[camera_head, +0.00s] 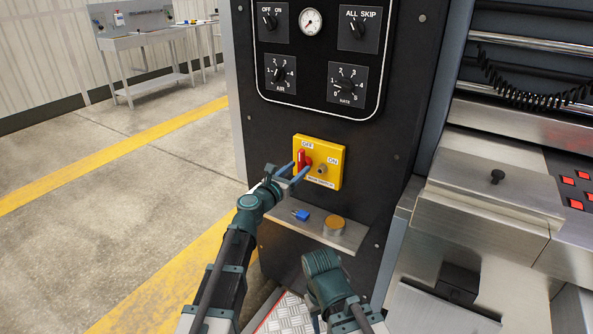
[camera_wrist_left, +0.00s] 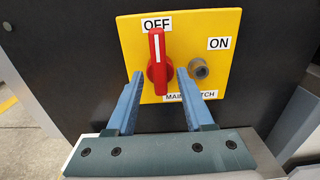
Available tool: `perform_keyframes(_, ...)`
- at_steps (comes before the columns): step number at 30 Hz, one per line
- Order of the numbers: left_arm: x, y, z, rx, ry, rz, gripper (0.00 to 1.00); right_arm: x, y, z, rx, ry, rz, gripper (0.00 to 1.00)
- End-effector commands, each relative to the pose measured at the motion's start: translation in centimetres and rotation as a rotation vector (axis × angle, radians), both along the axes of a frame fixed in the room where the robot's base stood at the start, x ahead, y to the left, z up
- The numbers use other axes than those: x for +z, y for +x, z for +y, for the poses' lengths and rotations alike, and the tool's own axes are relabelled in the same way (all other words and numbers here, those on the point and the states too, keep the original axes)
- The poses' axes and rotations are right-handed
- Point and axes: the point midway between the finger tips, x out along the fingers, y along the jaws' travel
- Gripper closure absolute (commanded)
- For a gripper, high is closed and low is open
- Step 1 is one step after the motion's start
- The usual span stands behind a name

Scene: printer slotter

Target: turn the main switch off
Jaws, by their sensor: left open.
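The main switch is a red rotary handle (camera_head: 302,158) on a yellow plate (camera_head: 330,178) on the machine's dark panel. In the left wrist view the handle (camera_wrist_left: 157,62) stands upright, its white line at the OFF label (camera_wrist_left: 156,24). The ON label (camera_wrist_left: 219,43) is to the right. My left gripper (camera_head: 302,168) is at the plate, open; in the left wrist view its blue fingers (camera_wrist_left: 159,76) stand either side of the handle, with gaps visible. My right gripper (camera_head: 315,322) is low in the head view, mostly hidden behind its own wrist.
A grey metal round stub (camera_wrist_left: 199,69) sits below the ON label. Below the plate, a small shelf (camera_head: 345,239) holds a blue padlock-like item (camera_head: 300,214) and a brass-coloured cylinder (camera_head: 334,225). Knobs and a gauge (camera_head: 311,21) are above. Open floor lies to the left.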

Motion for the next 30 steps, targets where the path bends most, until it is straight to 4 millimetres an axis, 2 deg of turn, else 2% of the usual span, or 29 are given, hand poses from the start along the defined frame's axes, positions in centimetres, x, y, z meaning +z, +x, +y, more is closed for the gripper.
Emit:
perform_keyframes(5, 0.0, -2.1, 1.1, 0.001, 0.000, 0.000, 0.47, 0.0, 0.0, 0.0, 0.000, 0.000, 0.000, 0.50)
perform_keyframes(12, 0.0, -6.8, 3.8, 0.003, 0.000, 0.000, 0.47, 0.0, 0.0, 0.0, 0.000, 0.000, 0.000, 0.50)
perform_keyframes(18, 0.0, -9.9, 5.6, 0.002, 0.000, 0.000, 0.47, 0.0, 0.0, 0.0, 0.000, 0.000, 0.000, 0.50)
perform_keyframes(24, 0.0, -11.6, 6.7, 0.001, 0.000, 0.000, 0.47, 0.0, 0.0, 0.0, 0.000, 0.000, 0.000, 0.50)
perform_keyframes(30, 0.0, -11.9, 6.9, 0.000, 0.000, 0.000, 0.47, 0.0, 0.0, 0.0, 0.000, 0.000, 0.000, 0.50)
